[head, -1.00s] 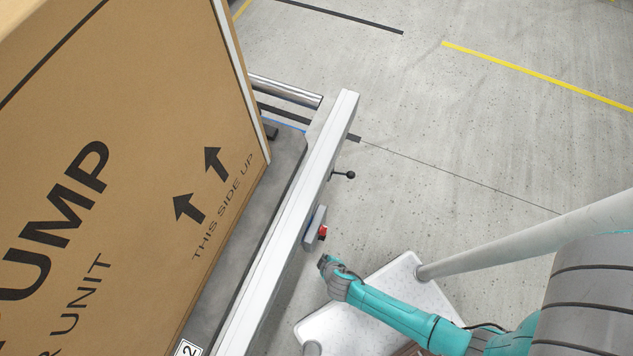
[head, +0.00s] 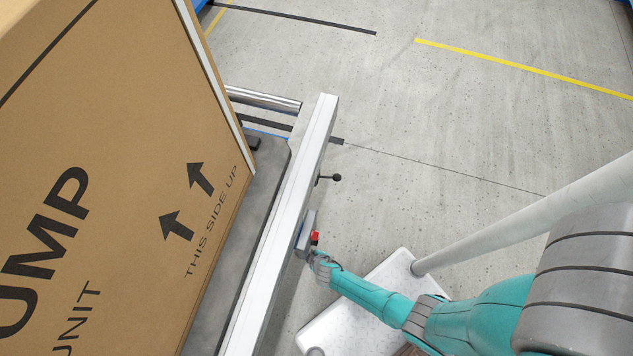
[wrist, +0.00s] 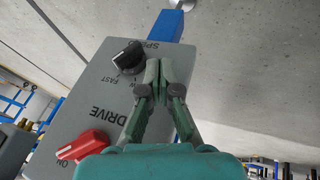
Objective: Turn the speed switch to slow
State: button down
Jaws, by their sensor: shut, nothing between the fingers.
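The speed switch is a black knob (wrist: 128,56) with a pale pointer line, on a grey control box (wrist: 100,88) under partly hidden SPEED lettering. Small lettering beside the knob includes FAST; the rest is partly covered. My gripper (wrist: 161,69) is shut and empty, its fingertips just right of the knob in the wrist view. I cannot tell whether they touch it. A red DRIVE switch (wrist: 84,146) sits lower on the same box. In the head view my gripper (head: 314,258) is at the near end of the box (head: 302,243); the knob is not discernible there.
The box is mounted on the side of a white conveyor rail (head: 280,233). A ball-ended lever (head: 336,178) sticks out farther along the rail. A large cardboard pump carton (head: 120,190) stands left of it. The floor (head: 430,130) to the right is open.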

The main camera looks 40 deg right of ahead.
jog(key=shift+w+d+f, duration=0.4)
jog(key=shift+d, duration=0.15)
jog(key=shift+w+d+f, duration=0.35)
jog(key=shift+d, duration=0.2)
jog(key=shift+w+d+f, duration=0.15)
jog(key=shift+f, duration=0.9)
jog(key=shift+f, duration=0.45)
dwell(0.5)
jog(key=shift+r, duration=0.15)
